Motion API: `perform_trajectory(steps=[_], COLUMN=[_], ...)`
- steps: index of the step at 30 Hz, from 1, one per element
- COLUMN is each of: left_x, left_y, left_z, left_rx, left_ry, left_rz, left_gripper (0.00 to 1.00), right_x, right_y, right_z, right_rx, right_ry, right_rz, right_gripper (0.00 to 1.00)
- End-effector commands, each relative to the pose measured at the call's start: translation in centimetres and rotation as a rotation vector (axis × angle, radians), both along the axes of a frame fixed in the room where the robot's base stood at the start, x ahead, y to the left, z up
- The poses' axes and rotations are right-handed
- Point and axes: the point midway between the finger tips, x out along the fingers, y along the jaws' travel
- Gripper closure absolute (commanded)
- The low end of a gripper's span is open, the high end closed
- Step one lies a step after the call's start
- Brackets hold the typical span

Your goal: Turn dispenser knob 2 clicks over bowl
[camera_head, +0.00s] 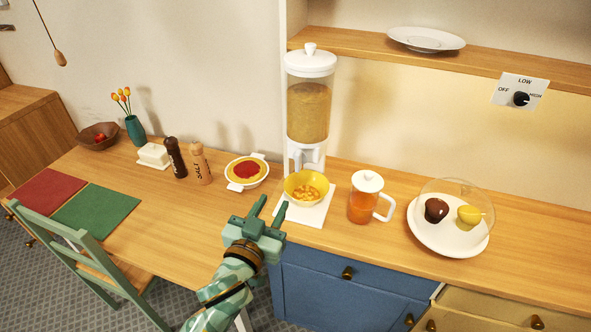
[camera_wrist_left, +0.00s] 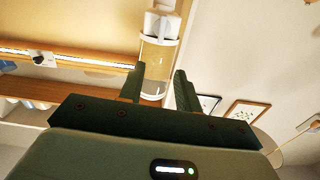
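The dispenser (camera_head: 309,112) has a white lid, a clear hopper of tan cereal and a white stand. A white part like its knob (camera_head: 300,159) shows below the hopper; its turn cannot be told. The yellow bowl (camera_head: 291,185), with orange-tan pieces in it, stands under the outlet on a white base. My left gripper (camera_head: 272,206) is in front and left of the bowl, apart from it, open and empty. In the left wrist view the dispenser (camera_wrist_left: 158,54) shows beyond and between the fingers of my left gripper (camera_wrist_left: 158,86). My right gripper is not in view.
A glass jug (camera_head: 364,203) of orange drink stands right of the bowl. A red-filled dish (camera_head: 247,168) and two mills stand left. A shelf (camera_head: 450,60) overhangs the counter.

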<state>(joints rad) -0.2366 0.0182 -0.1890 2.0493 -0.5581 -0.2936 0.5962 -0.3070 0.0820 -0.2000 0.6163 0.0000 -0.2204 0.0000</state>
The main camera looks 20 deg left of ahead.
Motion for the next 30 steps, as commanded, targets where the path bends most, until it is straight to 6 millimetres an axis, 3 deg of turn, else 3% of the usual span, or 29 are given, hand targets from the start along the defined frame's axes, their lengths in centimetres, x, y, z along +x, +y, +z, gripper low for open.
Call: perform_trajectory(steps=[7, 21, 30], left_x=[1.9, 13.1, 16.2], left_y=[0.0, -0.4, -0.5], left_z=[0.0, -0.2, -0.2], left_rx=[-0.062, -0.06, -0.062], left_ry=[0.002, 0.005, 0.006], left_rz=[0.004, 0.004, 0.003], left_gripper=[0.66, 0.66, 0.66], right_x=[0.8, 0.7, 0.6], right_y=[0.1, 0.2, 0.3], right_z=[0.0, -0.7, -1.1], right_rx=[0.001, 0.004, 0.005], right_ry=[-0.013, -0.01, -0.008], right_rz=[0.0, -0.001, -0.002], right_gripper=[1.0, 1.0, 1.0])
